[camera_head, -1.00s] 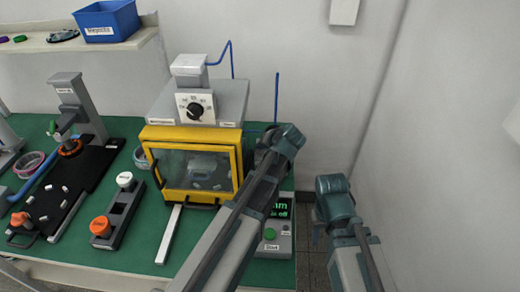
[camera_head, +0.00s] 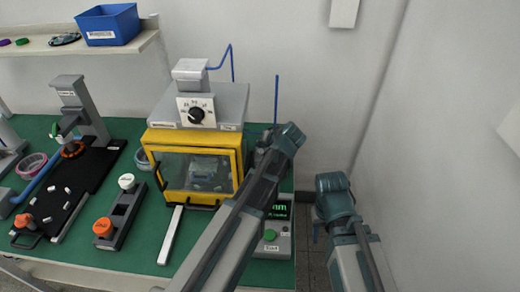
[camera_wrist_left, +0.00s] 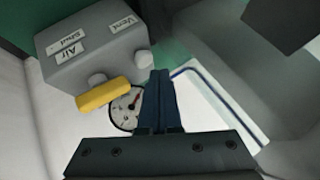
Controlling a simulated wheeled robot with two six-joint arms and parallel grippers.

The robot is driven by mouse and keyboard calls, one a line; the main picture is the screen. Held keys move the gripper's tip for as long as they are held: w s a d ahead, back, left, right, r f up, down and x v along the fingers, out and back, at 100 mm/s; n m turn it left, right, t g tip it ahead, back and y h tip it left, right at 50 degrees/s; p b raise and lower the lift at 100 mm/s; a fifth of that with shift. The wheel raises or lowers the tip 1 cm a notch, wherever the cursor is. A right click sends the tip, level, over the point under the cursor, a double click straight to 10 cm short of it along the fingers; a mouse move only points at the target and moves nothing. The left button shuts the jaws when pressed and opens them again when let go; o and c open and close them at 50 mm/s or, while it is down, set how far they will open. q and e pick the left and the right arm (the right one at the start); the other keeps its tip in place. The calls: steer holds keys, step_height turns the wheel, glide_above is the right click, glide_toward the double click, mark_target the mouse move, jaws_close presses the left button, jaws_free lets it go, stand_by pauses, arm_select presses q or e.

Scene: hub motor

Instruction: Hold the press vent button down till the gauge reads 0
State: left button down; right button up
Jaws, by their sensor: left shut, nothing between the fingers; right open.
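In the left wrist view a grey valve block (camera_wrist_left: 85,50) carries a "Vent" label and an "Air Shut" label. A pale round vent button (camera_wrist_left: 144,62) sticks out of its side by the Vent label. My left gripper (camera_wrist_left: 160,72) is shut and empty, its tips close beside that button; I cannot tell whether they touch. The round white gauge (camera_wrist_left: 124,108) is partly hidden by the yellow lever (camera_wrist_left: 104,95) and my fingers; its figure is too small to read. In the head view my left gripper (camera_head: 264,142) hides the block. My right gripper (camera_head: 317,232) hangs apart, off the bench, and is open.
The yellow-framed press chamber (camera_head: 193,140) stands left of my left arm. A control box with a green button (camera_head: 270,235) is by the bench's right edge. The wall rises on the right.

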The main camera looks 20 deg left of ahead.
mark_target(261, 153)
arm_select(q)
step_height(261, 153, up, 5)
steer(key=p, duration=0.5)
stand_by(0.4)
steer(key=shift+s+f, duration=0.1)
